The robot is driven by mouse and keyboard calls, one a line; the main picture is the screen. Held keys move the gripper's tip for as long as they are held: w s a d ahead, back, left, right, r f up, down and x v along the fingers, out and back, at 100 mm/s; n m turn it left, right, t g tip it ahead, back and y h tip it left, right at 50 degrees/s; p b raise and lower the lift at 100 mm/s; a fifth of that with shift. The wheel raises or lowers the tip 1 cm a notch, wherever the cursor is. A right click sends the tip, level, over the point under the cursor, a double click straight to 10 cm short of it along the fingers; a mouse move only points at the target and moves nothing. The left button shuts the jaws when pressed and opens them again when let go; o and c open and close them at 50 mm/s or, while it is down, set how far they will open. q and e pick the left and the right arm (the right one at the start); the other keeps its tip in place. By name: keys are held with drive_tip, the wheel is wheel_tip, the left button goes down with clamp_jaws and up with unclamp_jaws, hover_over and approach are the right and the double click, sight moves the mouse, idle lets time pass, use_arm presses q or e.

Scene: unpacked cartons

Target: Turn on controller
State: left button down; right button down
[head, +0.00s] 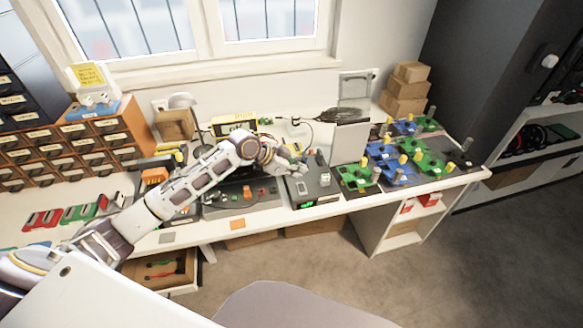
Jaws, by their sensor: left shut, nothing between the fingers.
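A dark box with a lit green display (308,203), which looks like the controller, sits near the front edge of the white workbench. Its top carries a pale rectangular part and a knob-like part. My left arm reaches in from the left, and my left gripper (297,168) is shut and empty over the back left part of this box. I cannot tell whether the fingertips touch it. A power switch is too small to make out. My right gripper is not in view.
Blue and green boards with yellow parts (400,160) cover a dark mat on the right. Orange drawer units (70,150) stand at left. A chair back (290,305) is in front; an open drawer (160,270) sits below the bench.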

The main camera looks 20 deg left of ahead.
sight(300, 189)
use_arm(q)
drive_tip(key=f, duration=0.2)
drive_tip(key=shift+w+d+f, duration=0.35)
drive_tip(key=shift+w+f, duration=0.05)
drive_tip(key=shift+w+a+f, duration=0.1)
drive_tip(key=shift+f, duration=1)
drive_tip(key=shift+w+a+f, duration=0.1)
drive_tip(key=shift+f, duration=0.15)
drive_tip(key=shift+s+p, duration=0.2)
drive_tip(key=shift+p, duration=0.15)
drive_tip(key=shift+s+d+r+p, duration=0.2)
drive_tip(key=shift+s+d+p, duration=0.2)
drive_tip(key=shift+p, duration=0.05)
